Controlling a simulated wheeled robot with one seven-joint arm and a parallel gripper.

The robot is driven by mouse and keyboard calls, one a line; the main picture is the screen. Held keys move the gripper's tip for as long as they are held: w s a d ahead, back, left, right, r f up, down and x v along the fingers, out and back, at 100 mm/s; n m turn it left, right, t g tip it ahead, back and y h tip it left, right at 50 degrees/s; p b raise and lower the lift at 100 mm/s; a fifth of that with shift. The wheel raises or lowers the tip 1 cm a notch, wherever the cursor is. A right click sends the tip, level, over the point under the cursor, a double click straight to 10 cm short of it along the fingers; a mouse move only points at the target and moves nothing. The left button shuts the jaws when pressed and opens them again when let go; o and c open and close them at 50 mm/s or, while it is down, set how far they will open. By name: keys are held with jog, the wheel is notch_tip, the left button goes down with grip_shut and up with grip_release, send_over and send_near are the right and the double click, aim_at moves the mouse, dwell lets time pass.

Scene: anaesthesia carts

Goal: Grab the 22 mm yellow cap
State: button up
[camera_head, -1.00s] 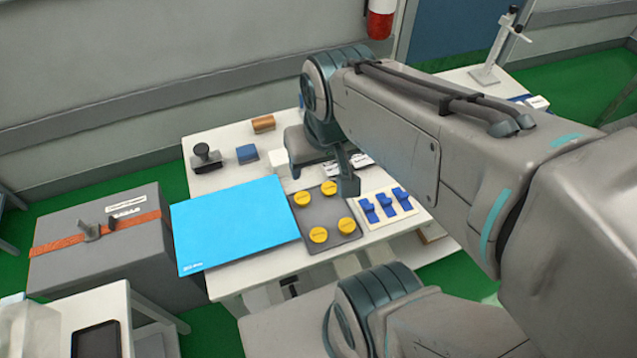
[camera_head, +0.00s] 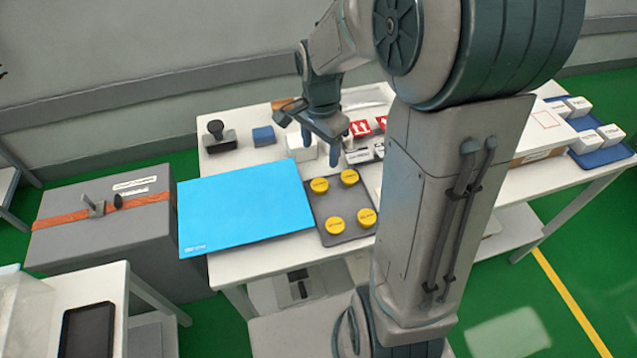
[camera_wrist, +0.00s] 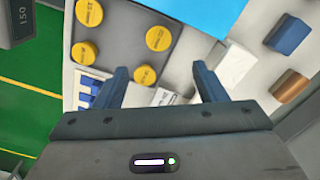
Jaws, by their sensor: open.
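Several round yellow caps lie on a grey tray (camera_head: 342,200) on the white table. They form two rows: two at the back (camera_head: 319,185) (camera_head: 349,177) and two at the front (camera_head: 336,224) (camera_head: 367,217). Their printed labels are too small to read, so I cannot tell which is 22 mm. My gripper (camera_head: 322,150) is open and empty, above the table behind the tray.
A bright blue sheet (camera_head: 245,210) lies left of the tray. A dark stamp-like object (camera_head: 216,135), a blue block (camera_head: 264,136) and a white box (camera_head: 301,147) stand behind it. Red-and-white boxes (camera_head: 360,128) are close to my gripper. My arm hides the table right of the tray.

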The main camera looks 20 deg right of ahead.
send_over(319, 185)
jog(key=f, duration=0.6)
jog(key=shift+w+d+f, duration=0.1)
jog(key=shift+w+d, duration=0.1)
jog(key=shift+w, duration=0.05)
jog(key=shift+s+a+f, duration=0.1)
jog(key=shift+f, duration=1.2)
jog(key=shift+s+a+f, duration=0.1)
jog(key=shift+f, duration=1.15)
jog(key=c, duration=1.1)
